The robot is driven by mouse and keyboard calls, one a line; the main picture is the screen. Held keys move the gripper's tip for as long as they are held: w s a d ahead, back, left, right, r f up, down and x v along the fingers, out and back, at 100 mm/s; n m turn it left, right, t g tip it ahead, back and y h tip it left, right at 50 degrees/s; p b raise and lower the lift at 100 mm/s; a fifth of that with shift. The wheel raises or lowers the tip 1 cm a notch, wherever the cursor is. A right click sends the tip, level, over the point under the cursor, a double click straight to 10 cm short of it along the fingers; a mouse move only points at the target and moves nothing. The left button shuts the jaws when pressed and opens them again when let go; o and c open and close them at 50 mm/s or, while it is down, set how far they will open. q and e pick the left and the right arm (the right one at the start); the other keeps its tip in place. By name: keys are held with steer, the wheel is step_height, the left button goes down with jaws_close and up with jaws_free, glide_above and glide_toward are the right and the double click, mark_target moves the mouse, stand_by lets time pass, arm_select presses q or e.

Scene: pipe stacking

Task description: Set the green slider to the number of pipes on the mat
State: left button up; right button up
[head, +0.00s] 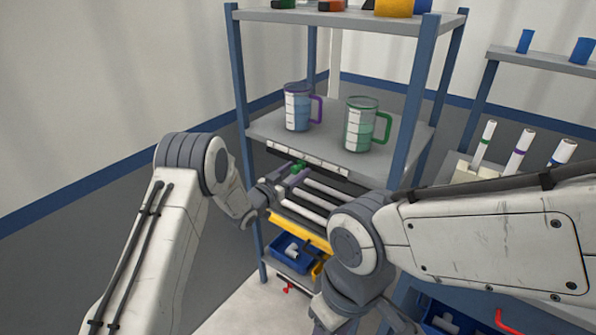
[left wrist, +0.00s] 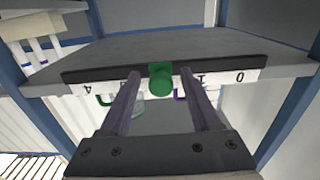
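The green slider (head: 299,165) sits on a white number strip (head: 322,163) along the front edge of the mug shelf. In the left wrist view the green slider (left wrist: 161,79) is about midway between the 0 and 4 marks, just beyond the visible 1. My left gripper (head: 288,180) is open, its fingertips (left wrist: 160,76) on either side of the slider with gaps showing. Several white pipes (head: 330,192) lie on the level below; my arms partly hide them, and I cannot make out the mat. My right gripper (head: 350,312) is low in front, its fingertips unclear.
A purple-handled mug (head: 297,108) and a green-handled mug (head: 360,128) stand on the shelf above the strip. A blue bin (head: 287,255) with a white fitting is lower down, with a red slider (head: 287,289) below it. Blue shelf posts (head: 241,90) flank the space.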

arm_select(q)
jaws_close()
stand_by(1.3)
